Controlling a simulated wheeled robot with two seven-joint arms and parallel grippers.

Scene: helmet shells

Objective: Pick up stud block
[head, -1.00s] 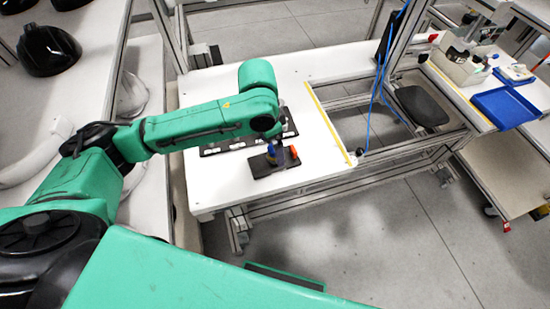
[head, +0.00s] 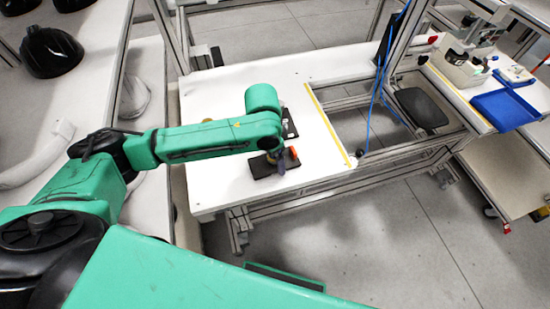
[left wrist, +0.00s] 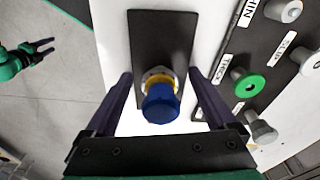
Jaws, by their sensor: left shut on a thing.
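The stud block is a dark rectangular plate (left wrist: 148,35) carrying a stud with a yellow collar and a blue cap (left wrist: 161,104). In the head view the dark block (head: 262,168) lies at the front part of the white table, partly covered by my gripper.
A dark labelled board (left wrist: 262,75) with green and grey knobs lies close beside the block. The white table (head: 325,150) has free room to the right, up to a yellow strip (head: 328,125). A blue tray (head: 505,108) stands on the right bench.

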